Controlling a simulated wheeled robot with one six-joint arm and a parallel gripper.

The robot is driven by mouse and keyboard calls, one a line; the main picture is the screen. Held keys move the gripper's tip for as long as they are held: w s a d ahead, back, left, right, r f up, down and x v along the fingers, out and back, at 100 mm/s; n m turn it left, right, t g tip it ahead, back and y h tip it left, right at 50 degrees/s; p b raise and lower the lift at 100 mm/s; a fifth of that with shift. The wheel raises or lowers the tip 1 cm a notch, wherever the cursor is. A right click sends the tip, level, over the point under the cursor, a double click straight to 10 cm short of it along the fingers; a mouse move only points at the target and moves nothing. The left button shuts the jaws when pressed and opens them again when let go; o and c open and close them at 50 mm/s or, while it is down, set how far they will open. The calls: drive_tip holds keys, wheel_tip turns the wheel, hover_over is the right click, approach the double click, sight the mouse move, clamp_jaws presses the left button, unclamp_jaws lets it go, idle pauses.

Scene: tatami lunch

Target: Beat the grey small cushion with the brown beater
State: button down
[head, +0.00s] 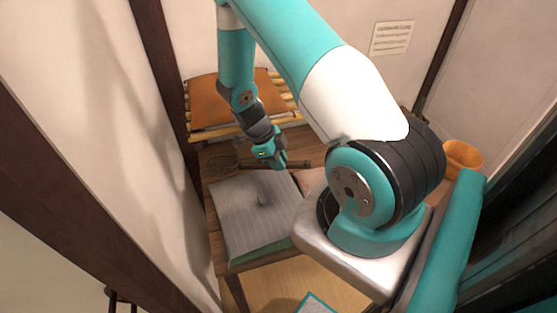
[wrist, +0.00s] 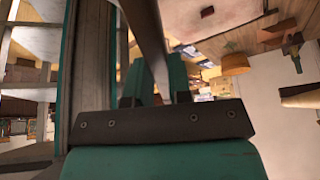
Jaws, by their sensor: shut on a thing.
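The grey small cushion (head: 240,215) lies flat on a low wooden table in the head view, with faint lines across its top. My gripper (head: 278,163) is just beyond the cushion's far edge, and a small dark patch like a shadow lies on the cushion. The gripper is shut on the brown beater (head: 222,164), whose rounded head points left and whose handle passes the jaws to the right. I cannot tell if the beater touches the table. In the wrist view a dark bar, likely the handle (wrist: 146,40), runs up from the jaws (wrist: 155,88).
An orange cushion (head: 230,101) rests on a slatted rack behind the table (head: 236,285). A pinkish thing (head: 308,180) sits right of the grey cushion, partly hidden by my arm. An orange-brown bucket (head: 462,157) stands at the right. A wall closes the left side.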

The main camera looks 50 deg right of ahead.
sight(234, 177)
wheel_tip(234, 177, down, 10)
drive_tip(key=b, duration=0.7)
drive_tip(key=shift+r, duration=0.25)
wheel_tip(234, 177, up, 11)
drive_tip(key=p, duration=0.7)
drive_tip(key=shift+p, duration=0.35)
drive_tip(key=shift+f, duration=0.15)
